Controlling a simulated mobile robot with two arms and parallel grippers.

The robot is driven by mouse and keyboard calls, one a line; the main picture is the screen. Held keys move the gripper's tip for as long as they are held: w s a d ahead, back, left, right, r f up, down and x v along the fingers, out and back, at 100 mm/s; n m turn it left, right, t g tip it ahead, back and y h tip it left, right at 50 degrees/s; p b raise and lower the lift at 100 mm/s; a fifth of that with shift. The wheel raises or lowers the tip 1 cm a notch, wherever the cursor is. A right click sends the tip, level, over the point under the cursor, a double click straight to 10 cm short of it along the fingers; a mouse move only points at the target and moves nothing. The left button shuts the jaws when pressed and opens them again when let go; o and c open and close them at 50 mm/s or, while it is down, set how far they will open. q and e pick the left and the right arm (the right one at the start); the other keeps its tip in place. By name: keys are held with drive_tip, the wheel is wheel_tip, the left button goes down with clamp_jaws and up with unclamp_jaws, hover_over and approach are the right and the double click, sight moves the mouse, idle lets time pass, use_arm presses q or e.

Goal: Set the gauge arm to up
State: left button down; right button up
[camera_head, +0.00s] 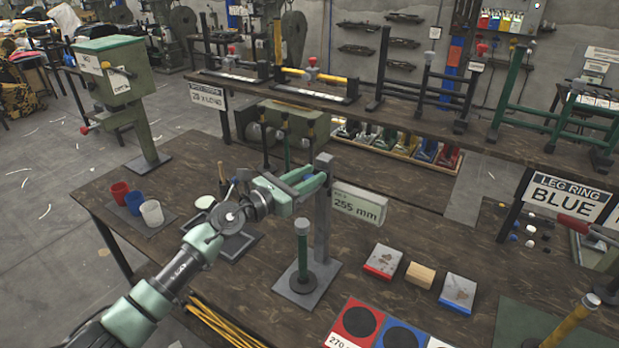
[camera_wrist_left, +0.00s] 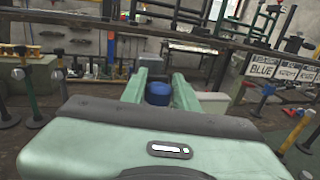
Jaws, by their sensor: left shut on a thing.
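The height gauge stands on the table as a grey post (camera_head: 322,222) on a grey base plate (camera_head: 285,286), with a sign reading 255 mm (camera_head: 358,207) beside it. My left gripper (camera_head: 312,180) reaches from the left to near the top of the post. In the left wrist view its two green fingers (camera_wrist_left: 158,95) are closed around a blue knob (camera_wrist_left: 158,88), seemingly on the gauge arm. The arm itself is mostly hidden by the gripper, so its angle cannot be told. My right gripper is not in view.
Red, blue and white cups (camera_head: 135,203) stand on the left. A green press (camera_head: 120,75) rises behind them. Small blocks (camera_head: 420,275) and a coloured mat (camera_head: 355,322) lie to the right and front. Yellow rods (camera_head: 220,322) lie in front, and a raised shelf (camera_head: 410,112) runs behind.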

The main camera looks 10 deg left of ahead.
use_arm(q)
drive_tip(key=shift+w+r, duration=0.1)
drive_tip(key=shift+r, duration=0.3)
drive_tip(key=c, duration=1.1)
unclamp_jaws()
drive_tip(key=shift+r, duration=0.1)
drive_tip(key=shift+o, duration=0.2)
drive_tip(key=shift+f, duration=0.2)
drive_tip(key=shift+s+a+f, duration=0.1)
drive_tip(key=shift+s+a, duration=0.25)
drive_tip(key=shift+s, duration=0.1)
drive_tip(key=b+v, duration=0.1)
drive_tip(key=v, duration=0.6)
drive_tip(key=shift+d, duration=0.1)
